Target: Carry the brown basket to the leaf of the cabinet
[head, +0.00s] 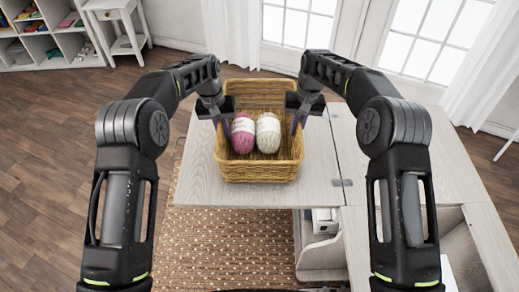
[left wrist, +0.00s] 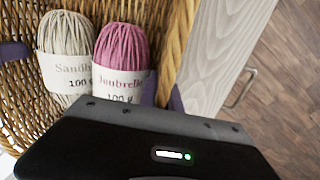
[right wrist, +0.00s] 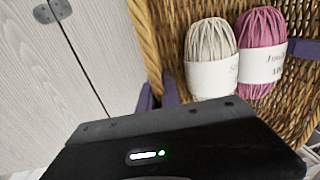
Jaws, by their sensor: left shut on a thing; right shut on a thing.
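The brown wicker basket (head: 260,173) is at or just above the pale wooden leaf of the cabinet (head: 195,190) in the head view; I cannot tell whether it touches the leaf. It is upright and holds a pink yarn ball (head: 243,134) and a cream yarn ball (head: 268,133). My left gripper (head: 223,125) is shut on the basket's left rim, with its fingers astride the wall. My right gripper (head: 297,122) is shut on the right rim. The left wrist view shows the rim (left wrist: 176,45) between purple fingers. The right wrist view shows the other rim (right wrist: 150,50).
The cabinet's main top (head: 385,185) lies to the right of the leaf, joined by hinges (head: 342,182). An open compartment (head: 322,222) with a white item is below. A woven rug (head: 225,245) lies in front. A white side table (head: 118,20) and shelf stand back left.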

